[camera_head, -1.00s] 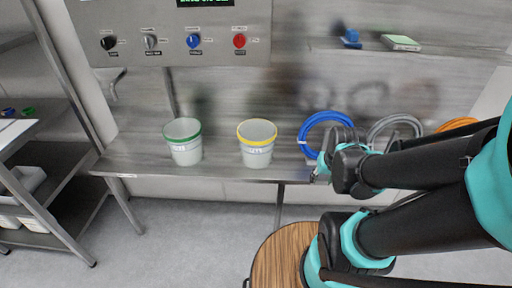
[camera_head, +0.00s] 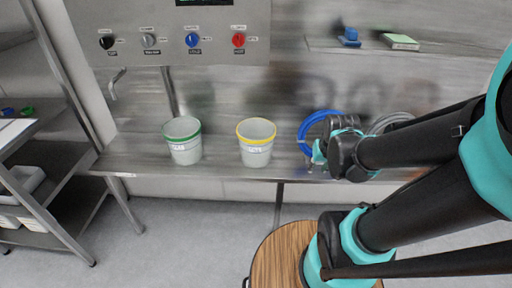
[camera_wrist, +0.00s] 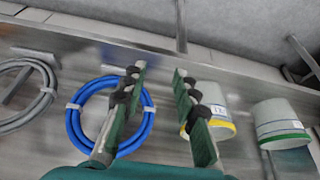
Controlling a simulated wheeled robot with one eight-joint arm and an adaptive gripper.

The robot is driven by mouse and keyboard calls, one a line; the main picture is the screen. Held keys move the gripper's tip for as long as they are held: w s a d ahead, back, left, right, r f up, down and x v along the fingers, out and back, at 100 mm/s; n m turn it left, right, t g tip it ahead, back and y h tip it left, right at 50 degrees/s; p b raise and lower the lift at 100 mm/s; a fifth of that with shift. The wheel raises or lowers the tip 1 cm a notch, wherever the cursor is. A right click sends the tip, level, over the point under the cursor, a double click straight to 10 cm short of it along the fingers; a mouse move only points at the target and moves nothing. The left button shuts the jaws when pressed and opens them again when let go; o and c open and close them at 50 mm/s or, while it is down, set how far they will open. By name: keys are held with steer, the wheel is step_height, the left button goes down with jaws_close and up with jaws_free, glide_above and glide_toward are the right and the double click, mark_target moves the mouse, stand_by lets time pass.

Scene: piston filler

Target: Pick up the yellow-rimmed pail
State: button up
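The yellow-rimmed pail (camera_head: 256,144) is a white bucket with a label, upright on the steel bench in the head view. In the wrist view the yellow-rimmed pail (camera_wrist: 213,112) is partly hidden behind one finger. My gripper (camera_head: 318,160) is to the right of the pail in the head view, in front of the blue hose coil, apart from the pail.
A green-rimmed pail (camera_head: 184,142) stands left of the yellow-rimmed one. A blue hose coil (camera_head: 304,130) and a grey coil (camera_head: 386,122) lie to the right. The control panel (camera_head: 170,30) overhangs the bench (camera_head: 140,158). A shelf rack (camera_head: 62,200) stands at left.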

steer(key=w+a+r+n+t, duration=0.1)
steer(key=w+a+r, duration=0.15)
steer(key=w, duration=0.45)
steer(key=w+a+r, duration=0.2)
steer(key=w+a, duration=0.2)
steer(key=w, duration=0.2)
steer(key=n+y, duration=0.1)
glide_toward(274, 130)
steer(key=d+x, duration=0.1)
steer(key=x, duration=1)
steer(key=shift+a+t, duration=0.4)
steer(key=shift+a, duration=0.1)
steer(key=shift+w, duration=0.1)
jaws_close()
